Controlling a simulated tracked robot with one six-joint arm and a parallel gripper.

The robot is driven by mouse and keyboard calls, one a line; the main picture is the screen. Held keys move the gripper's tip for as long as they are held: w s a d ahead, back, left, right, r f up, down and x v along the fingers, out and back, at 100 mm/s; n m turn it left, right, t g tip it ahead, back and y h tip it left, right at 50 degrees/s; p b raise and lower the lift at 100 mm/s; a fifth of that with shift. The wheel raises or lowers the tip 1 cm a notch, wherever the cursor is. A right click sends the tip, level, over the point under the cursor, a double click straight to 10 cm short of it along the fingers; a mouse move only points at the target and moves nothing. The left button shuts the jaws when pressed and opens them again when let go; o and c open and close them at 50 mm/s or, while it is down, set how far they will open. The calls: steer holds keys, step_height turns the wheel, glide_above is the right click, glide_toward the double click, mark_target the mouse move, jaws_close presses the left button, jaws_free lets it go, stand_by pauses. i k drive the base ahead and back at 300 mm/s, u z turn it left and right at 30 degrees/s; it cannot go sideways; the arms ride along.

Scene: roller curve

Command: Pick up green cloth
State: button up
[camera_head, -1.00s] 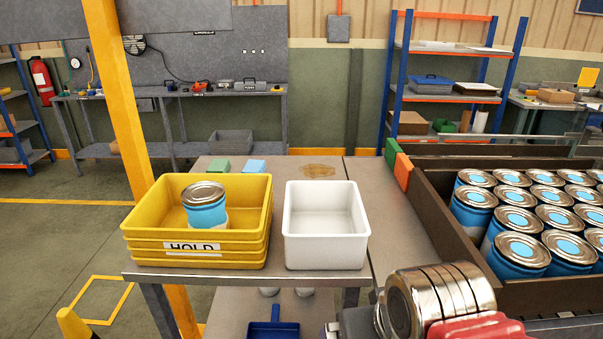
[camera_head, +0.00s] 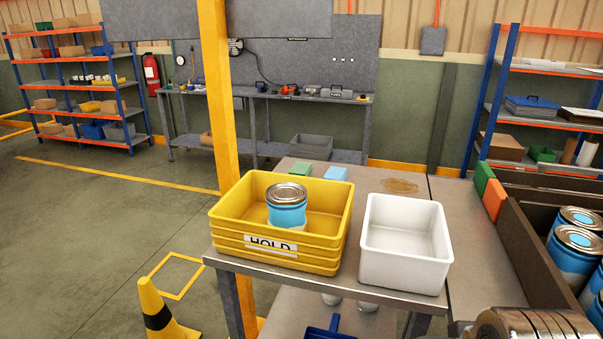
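A small green block-shaped piece, which looks like the folded green cloth (camera_head: 312,174), lies on the grey metal table (camera_head: 405,208) behind the yellow bin. A similar light blue folded piece (camera_head: 335,174) lies just to its right. The bin's back wall hides part of the front of both. My gripper's fingers are not in view. Only a ringed metal part, likely of my arm, shows at the bottom right edge, well away from the green piece.
A stack of yellow HOLD bins (camera_head: 282,263) with a blue can (camera_head: 287,208) inside stands in front. An empty white bin (camera_head: 404,245) stands right of it. A dark crate (camera_head: 525,240) with blue cans is at the right. A yellow post (camera_head: 220,100) rises behind the bins.

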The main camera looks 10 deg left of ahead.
mark_target(303, 168)
steer(key=k, duration=0.35)
steer(key=u, duration=2.25)
steer(key=i, duration=1.85)
steer(key=u, duration=0.05)
